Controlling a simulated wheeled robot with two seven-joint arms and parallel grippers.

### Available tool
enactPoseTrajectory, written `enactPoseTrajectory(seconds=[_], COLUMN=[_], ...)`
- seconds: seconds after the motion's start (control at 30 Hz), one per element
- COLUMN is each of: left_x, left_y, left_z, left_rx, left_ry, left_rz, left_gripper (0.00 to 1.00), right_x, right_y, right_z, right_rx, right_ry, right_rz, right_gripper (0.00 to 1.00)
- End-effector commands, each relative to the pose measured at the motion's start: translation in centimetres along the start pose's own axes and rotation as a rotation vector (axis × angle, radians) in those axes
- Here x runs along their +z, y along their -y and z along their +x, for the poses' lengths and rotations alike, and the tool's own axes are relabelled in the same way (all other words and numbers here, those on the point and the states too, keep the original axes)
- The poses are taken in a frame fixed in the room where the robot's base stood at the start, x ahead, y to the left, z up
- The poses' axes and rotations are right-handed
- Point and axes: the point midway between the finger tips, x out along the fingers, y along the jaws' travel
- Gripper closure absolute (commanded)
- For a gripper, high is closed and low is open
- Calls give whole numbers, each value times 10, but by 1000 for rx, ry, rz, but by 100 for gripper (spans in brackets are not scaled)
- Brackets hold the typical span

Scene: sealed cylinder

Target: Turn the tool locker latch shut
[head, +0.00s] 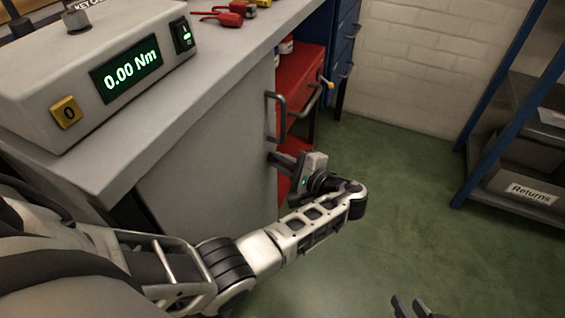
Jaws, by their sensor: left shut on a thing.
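The tool locker (205,165) is the grey cabinet under the workbench. A dark bar handle (281,117) stands out from its right edge. My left arm reaches in from the lower left, and my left gripper (283,163) is at that edge, just below the bar handle. It is shut on a small dark part there, which I take to be the latch; the fingers hide most of it, so its angle cannot be told. My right gripper (411,306) shows only as two dark fingertips, apart and empty, over the floor at the bottom edge.
A torque display (126,72) reading 0.00 Nm sits on the bench, with red-handled tools (232,13) behind. A shelf rack with a Returns bin (525,188) is at right. Green floor between is clear.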

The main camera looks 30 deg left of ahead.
Motion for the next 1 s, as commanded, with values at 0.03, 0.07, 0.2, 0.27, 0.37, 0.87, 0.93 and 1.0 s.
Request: enactPoseTrajectory(seconds=[0.03, 0.07, 0.2, 0.27, 0.37, 0.87, 0.93, 1.0], left_x=[-1, -1, -2, -2, -2, -2, -2, -2], left_y=[-3, -4, -6, -7, -8, -7, -6, -6], left_z=[1, 1, 1, 1, 1, 1, 1, 0], left_rx=[-16, -25, -69, -88, -116, -199, -202, -203], left_ry=[1, 1, 0, 1, 2, 1, 1, 1], left_rz=[-35, -58, -166, -211, -280, -480, -488, -493], left_gripper=[100, 100, 100, 100, 100, 100, 100, 100], right_x=[6, 8, 21, 20, 11, -11, -14, -14], right_y=[0, 0, -1, -1, 0, 14, 14, 15], right_z=[5, 7, 21, 25, 25, 11, 10, 10], right_rx=[-3, -6, -19, -20, -26, -66, -67, -68], right_ry=[7, 12, 44, 29, -24, -174, -182, -185], right_rz=[0, 1, 3, 1, -5, -22, -22, -23], right_gripper=[72, 72, 72, 72, 72, 72, 72, 72])
